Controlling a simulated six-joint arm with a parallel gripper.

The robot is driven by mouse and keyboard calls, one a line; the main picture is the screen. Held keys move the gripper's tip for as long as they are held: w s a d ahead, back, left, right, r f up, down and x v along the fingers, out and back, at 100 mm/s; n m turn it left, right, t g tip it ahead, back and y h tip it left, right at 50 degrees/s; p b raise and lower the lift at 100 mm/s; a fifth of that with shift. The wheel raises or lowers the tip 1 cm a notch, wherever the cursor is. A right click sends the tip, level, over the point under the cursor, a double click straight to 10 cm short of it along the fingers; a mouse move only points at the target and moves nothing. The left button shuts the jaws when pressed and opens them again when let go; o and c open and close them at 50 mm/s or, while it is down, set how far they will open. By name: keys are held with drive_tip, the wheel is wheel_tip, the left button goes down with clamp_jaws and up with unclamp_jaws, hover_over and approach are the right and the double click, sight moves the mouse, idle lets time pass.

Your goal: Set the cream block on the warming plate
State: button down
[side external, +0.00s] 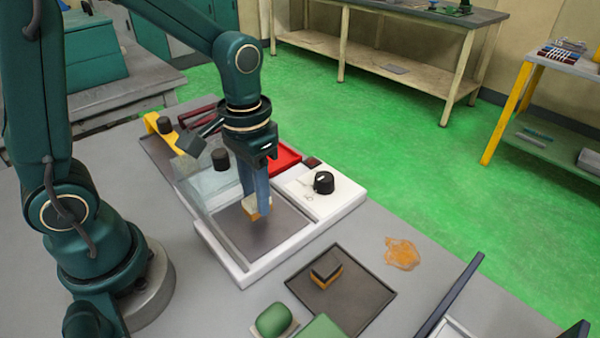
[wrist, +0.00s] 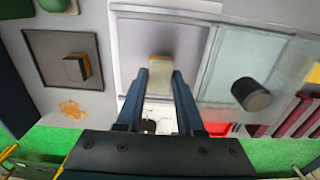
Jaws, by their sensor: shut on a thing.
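The cream block (side external: 251,204), with an orange lower part, is between the fingertips of my gripper (side external: 256,200). My gripper is shut on it, and the fingers hide part of its sides. In the wrist view the block (wrist: 160,68) shows its cream top at the fingertips (wrist: 160,82). The warming plate (side external: 275,236) is a dark grey square in a white frame. The block is over the plate, near its back part in the side view; I cannot tell whether it touches. The plate also shows in the wrist view (wrist: 185,38).
A glass lid (side external: 213,187) with a black knob stands beside the plate. A white panel with a black dial (side external: 323,182) adjoins it. A dark tray (side external: 312,297) holds a dark-topped orange block (side external: 326,266). An orange splat (side external: 402,253) and a green rounded object (side external: 273,319) lie nearby.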

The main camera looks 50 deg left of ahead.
drive_tip(key=shift+f, duration=0.8)
idle(0.9)
drive_tip(key=shift+c, duration=1.1)
unclamp_jaws()
drive_tip(key=shift+r, duration=3.5)
